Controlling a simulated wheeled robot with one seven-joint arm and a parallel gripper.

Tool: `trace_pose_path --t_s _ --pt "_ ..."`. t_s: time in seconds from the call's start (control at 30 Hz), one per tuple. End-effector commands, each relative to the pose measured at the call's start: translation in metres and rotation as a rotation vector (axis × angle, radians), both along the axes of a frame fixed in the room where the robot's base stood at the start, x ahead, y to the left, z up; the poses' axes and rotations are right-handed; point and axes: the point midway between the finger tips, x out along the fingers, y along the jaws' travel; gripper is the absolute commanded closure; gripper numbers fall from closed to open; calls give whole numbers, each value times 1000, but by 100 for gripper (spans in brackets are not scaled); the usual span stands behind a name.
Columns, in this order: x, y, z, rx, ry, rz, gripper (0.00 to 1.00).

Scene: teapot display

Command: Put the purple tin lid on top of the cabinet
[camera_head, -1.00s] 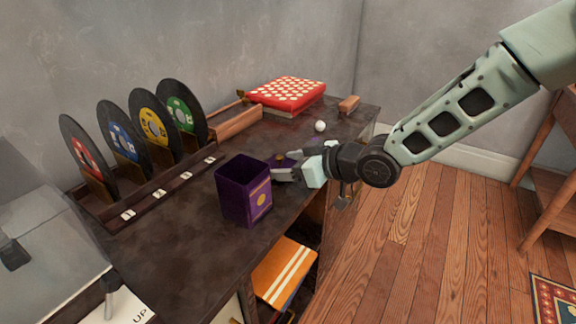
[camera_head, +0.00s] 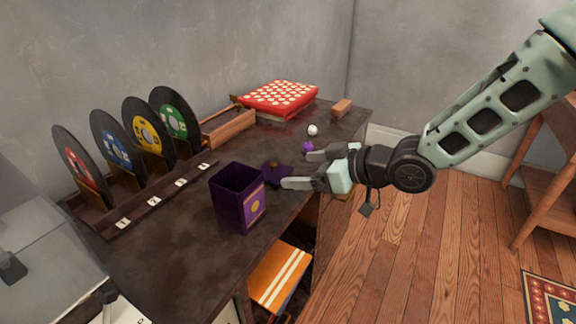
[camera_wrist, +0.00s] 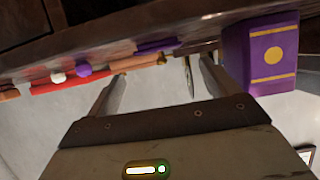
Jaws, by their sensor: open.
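The purple tin lid (camera_head: 277,173) is a small dark purple piece lying on the dark cabinet top (camera_head: 190,245), just right of the open purple tin (camera_head: 239,198). My gripper (camera_head: 297,169) is open, just right of the lid, with its fingers pointing left over the cabinet's front edge. The near fingertip appears close to the lid; I cannot tell whether they touch. In the wrist view, the tin (camera_wrist: 262,55) is beyond the right finger, and a small gold knob (camera_wrist: 162,60) shows between the open fingertips.
A purple ball (camera_head: 308,146) and a white ball (camera_head: 313,130) lie beyond the far finger. A red dotted box (camera_head: 280,98) stands at the back. Discs in a rack (camera_head: 148,132) line the wall side. The cabinet top in front of the rack is mostly clear.

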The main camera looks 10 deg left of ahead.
Motion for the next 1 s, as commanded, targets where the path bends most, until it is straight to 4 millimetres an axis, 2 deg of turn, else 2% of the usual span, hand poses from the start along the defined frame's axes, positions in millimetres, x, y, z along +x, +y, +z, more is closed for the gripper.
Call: trace_pose_path --t_s 0.1,0.3,0.57,0.7,0.77,0.87,0.97,1.0 --pt "-8 -21 11 -1 -1 -3 13" --pt "-16 -41 20 0 -1 -2 13" --pt "-20 -45 20 -3 0 0 13" --pt "-28 -48 15 -103 27 -35 13" --pt "-38 -54 11 -200 57 -73 13" --pt "-67 -75 5 -401 140 -169 13" --pt "-110 -105 6 -589 260 -272 13" --pt "-130 -118 7 -651 314 -310 13"
